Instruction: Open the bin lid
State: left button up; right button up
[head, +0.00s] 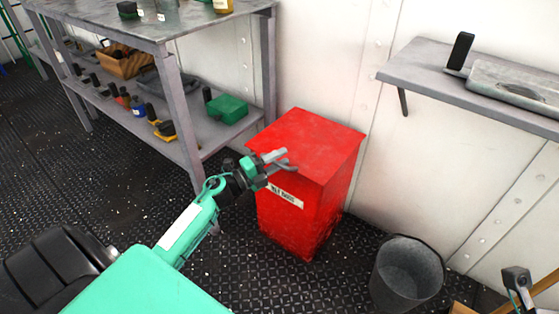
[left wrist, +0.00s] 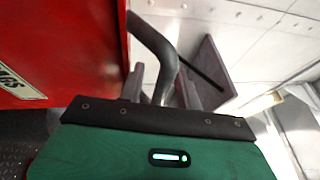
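The red bin (head: 312,215) stands against the white wall with a label on its front. Its flat red lid (head: 318,140) lies closed on top. My left gripper (head: 277,163) is at the lid's front edge, above the label. In the left wrist view, a dark curved bar, seemingly the lid handle (left wrist: 155,42), runs between the two fingers of my left gripper (left wrist: 160,86). A gap shows between the left finger and the bar, so the gripper looks open around it. The red bin side (left wrist: 60,50) fills the left of that view.
A grey bucket (head: 407,275) stands on the floor right of the bin. A metal workbench (head: 165,40) with a loaded lower shelf stands on the left. A wall shelf (head: 430,72) juts out at the right. Dark deck floor is clear in front of the bin.

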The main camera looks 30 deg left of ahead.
pick_arm(q)
jog(key=shift+w+d, duration=0.1)
jog(key=shift+w, duration=0.1)
grip_shut()
jog(key=shift+r+p, duration=0.35)
jog(key=shift+p, duration=0.15)
